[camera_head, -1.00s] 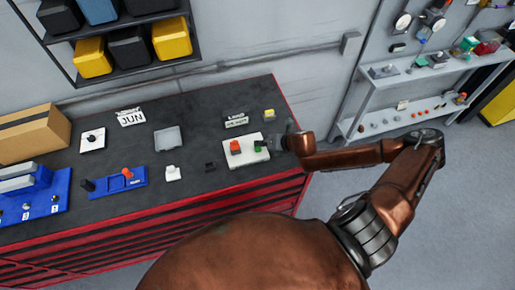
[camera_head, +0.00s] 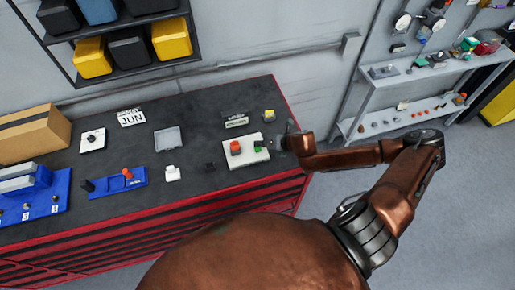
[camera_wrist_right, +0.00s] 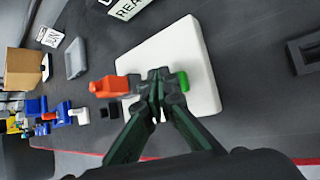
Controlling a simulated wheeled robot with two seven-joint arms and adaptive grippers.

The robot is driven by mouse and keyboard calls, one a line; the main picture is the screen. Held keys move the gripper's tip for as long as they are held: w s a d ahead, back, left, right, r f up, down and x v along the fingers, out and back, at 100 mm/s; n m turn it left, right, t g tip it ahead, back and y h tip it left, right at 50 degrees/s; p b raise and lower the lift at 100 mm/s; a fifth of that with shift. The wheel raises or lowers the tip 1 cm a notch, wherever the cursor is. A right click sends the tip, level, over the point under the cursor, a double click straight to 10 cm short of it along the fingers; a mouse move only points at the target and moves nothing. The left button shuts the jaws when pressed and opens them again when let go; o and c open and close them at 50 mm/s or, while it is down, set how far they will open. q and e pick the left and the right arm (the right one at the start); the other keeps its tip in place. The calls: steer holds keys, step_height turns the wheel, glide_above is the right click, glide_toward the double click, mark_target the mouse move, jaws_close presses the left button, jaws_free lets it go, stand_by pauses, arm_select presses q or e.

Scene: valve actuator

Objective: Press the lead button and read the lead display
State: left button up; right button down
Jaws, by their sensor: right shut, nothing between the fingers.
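A white box (camera_head: 240,162) with an orange-red button (camera_head: 235,147) and a green button (camera_head: 258,146) sits near the right end of the dark bench top. My right gripper (camera_head: 271,144) is shut and empty at the right side of this box. In the right wrist view its fingertips (camera_wrist_right: 157,79) appear between the orange button (camera_wrist_right: 110,87) and the green button (camera_wrist_right: 183,81), close to the green one; contact cannot be told. A small display sign (camera_head: 235,121) stands behind the box; its lettering is too small to read. In the right wrist view a sign edge (camera_wrist_right: 128,8) shows "REA", cut off. My left gripper is not in view.
Left on the bench are a grey tray (camera_head: 168,139), a "JUN" sign (camera_head: 131,118), a blue switch panel (camera_head: 118,184) and a cardboard box (camera_head: 35,133). The bench's red right edge (camera_head: 288,103) is close to my arm.

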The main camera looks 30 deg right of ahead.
mark_target(259, 149)
steer(key=shift+f, duration=0.15)
steer(key=shift+f, duration=0.3)
steer(key=shift+f, duration=0.55)
stand_by(0.6)
steer(key=shift+r, duration=0.1)
steer(key=shift+r+p, duration=0.9)
step_height(259, 149, up, 5)
steer(key=p, duration=0.5)
stand_by(0.3)
